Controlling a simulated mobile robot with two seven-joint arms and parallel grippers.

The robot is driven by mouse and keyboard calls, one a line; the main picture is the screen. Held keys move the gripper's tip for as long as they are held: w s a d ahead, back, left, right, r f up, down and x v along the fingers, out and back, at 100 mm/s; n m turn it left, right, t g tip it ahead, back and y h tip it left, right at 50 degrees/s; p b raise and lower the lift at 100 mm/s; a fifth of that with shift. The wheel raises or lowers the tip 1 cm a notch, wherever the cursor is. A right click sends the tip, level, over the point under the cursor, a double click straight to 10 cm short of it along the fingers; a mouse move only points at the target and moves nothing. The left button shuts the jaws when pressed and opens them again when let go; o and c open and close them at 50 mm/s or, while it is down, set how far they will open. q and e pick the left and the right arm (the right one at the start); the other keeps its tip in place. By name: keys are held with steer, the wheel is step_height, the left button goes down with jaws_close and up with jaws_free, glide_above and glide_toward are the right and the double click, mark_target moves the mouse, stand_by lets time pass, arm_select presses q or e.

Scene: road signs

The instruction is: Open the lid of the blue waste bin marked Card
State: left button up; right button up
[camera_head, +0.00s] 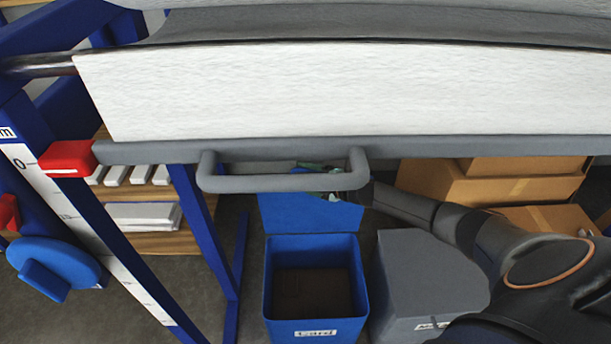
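The blue waste bin (317,325) stands on the floor below the grey handle, with a white label reading Card on its front. Its top is open and I see down into its dark brown inside. Its blue lid (305,215) stands raised at the bin's back edge. My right arm reaches in from the right, and its gripper (335,190) is at the raised lid's upper part. The grey handle hides much of this gripper, so its fingers and any contact with the lid are unclear. My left gripper is not in view.
A grey bin (425,280) with a partly hidden label stands right of the blue one. A machine with a white roll (340,90) and a grey bar handle (280,183) overhangs the bins. Cardboard boxes (480,185) are behind at right; a blue frame (205,225) stands left.

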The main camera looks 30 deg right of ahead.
steer(key=shift+s+a+f, duration=0.1)
steer(key=shift+s+f, duration=0.1)
steer(key=shift+f, duration=0.1)
steer(key=p+v, duration=0.1)
steer(key=v, duration=1.1)
steer(key=shift+d+r+p, duration=0.3)
steer(key=shift+r, duration=0.15)
steer(key=s+d+r+p, duration=0.4)
steer(key=s+d+r, duration=0.2)
steer(key=s+r, duration=0.3)
steer(key=shift+s, duration=0.25)
stand_by(0.8)
stand_by(0.6)
